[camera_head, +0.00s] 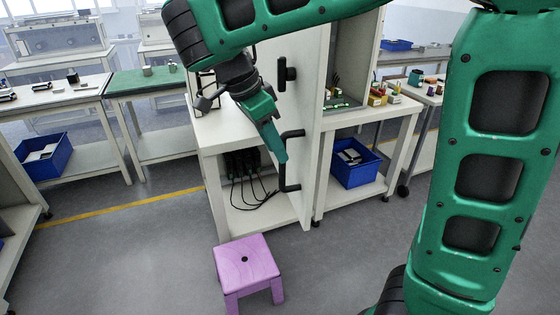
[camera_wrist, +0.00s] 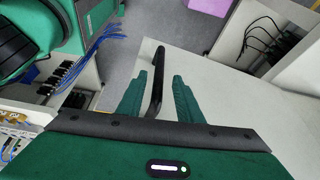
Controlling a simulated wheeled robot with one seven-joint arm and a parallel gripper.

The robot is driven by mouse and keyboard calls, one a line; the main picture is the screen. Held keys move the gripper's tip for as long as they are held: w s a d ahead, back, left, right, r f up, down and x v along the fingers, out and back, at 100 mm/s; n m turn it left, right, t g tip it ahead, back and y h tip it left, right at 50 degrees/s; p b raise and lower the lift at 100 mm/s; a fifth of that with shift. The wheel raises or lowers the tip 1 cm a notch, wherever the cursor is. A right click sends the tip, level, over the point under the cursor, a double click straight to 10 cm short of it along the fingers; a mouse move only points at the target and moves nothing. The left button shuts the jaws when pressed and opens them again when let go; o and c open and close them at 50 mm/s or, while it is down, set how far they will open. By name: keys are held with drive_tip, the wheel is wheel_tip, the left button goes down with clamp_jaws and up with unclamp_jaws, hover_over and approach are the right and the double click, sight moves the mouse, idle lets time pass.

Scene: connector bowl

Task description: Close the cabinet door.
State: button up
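The cabinet door (camera_head: 312,120) is a tall white panel, standing open and jutting out from the white cabinet (camera_head: 358,45), whose inside shows to its right. A black bar handle (camera_head: 286,176) is on the door's left face. In the wrist view the door (camera_wrist: 215,95) fills the middle right. My gripper (camera_head: 280,157) reaches down to the handle from the upper left. In the wrist view my gripper (camera_wrist: 159,77) is open, its two green fingers on either side of the handle (camera_wrist: 158,62). Gaps show between the handle and both fingers.
A purple stool (camera_head: 246,262) stands on the floor in front of the door. Black cables (camera_head: 248,185) hang in the lower bay left of the door. A blue bin (camera_head: 355,165) sits on the lower shelf at right. Grey floor in front is mostly clear.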

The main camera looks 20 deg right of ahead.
hover_over(282, 185)
drive_tip(key=shift+w+d+f, duration=0.1)
drive_tip(key=shift+w+f, duration=0.15)
drive_tip(key=shift+f, duration=1.05)
drive_tip(key=shift+w+d+f, duration=0.1)
drive_tip(key=shift+w+f, duration=0.1)
drive_tip(key=shift+f, duration=1.05)
clamp_jaws()
